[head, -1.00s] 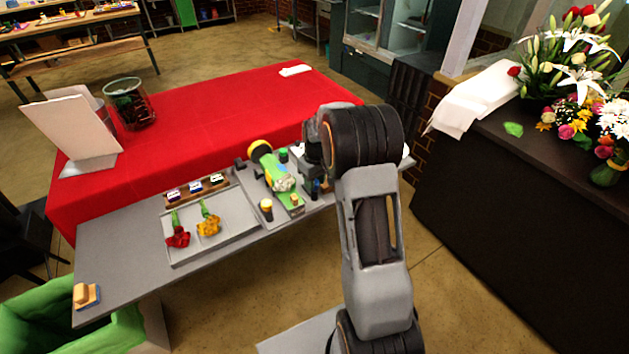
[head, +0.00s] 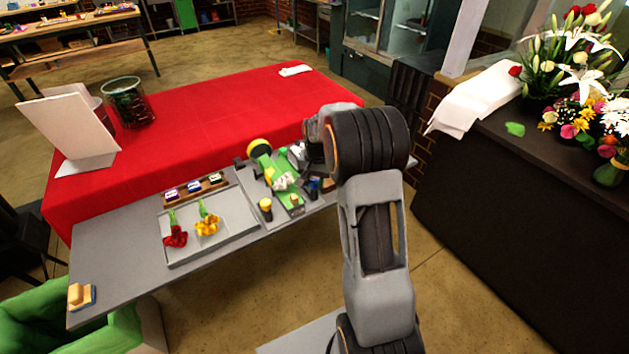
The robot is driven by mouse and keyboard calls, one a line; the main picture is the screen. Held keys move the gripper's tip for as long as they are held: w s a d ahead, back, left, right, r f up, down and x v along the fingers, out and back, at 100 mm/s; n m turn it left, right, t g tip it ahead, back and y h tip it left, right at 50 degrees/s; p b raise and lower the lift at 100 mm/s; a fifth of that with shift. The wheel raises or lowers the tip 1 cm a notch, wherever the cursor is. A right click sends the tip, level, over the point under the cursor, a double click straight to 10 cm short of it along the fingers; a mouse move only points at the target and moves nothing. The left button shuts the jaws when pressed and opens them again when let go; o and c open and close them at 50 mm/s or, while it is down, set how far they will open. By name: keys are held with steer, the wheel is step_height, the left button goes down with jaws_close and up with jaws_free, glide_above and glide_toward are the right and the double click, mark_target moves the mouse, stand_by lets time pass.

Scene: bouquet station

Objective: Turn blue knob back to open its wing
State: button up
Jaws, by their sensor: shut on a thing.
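The wrapping fixture (head: 270,195) stands at the right end of the grey bench. On it lies a green wrap or wing (head: 283,168) with small whitish flowers (head: 283,182) in it. A small blue part, which looks like the blue knob (head: 313,184), shows at the fixture's right side, mostly covered by my arm. My gripper (head: 311,176) is down at this right side, small and dark, with its fingertips largely hidden. It appears shut on the blue knob.
A grey tray (head: 238,239) holds a red flower (head: 175,236) and a yellow flower (head: 208,224). A wooden rack (head: 195,189) with small blocks stands behind it. A yellow-topped dark cup (head: 265,206) stands in front of the fixture. The red table (head: 220,115) lies behind.

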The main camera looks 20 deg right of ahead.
mark_target(315, 182)
steer(key=m, duration=0.3)
steer(key=shift+m, duration=0.3)
steer(key=shift+m+b, duration=0.3)
steer(key=shift+m, duration=1.8)
steer(key=o, duration=0.9)
steer(key=shift+r, duration=0.1)
steer(key=r, duration=1.3)
steer(key=shift+s+r, duration=0.25)
steer(key=shift+r, duration=0.1)
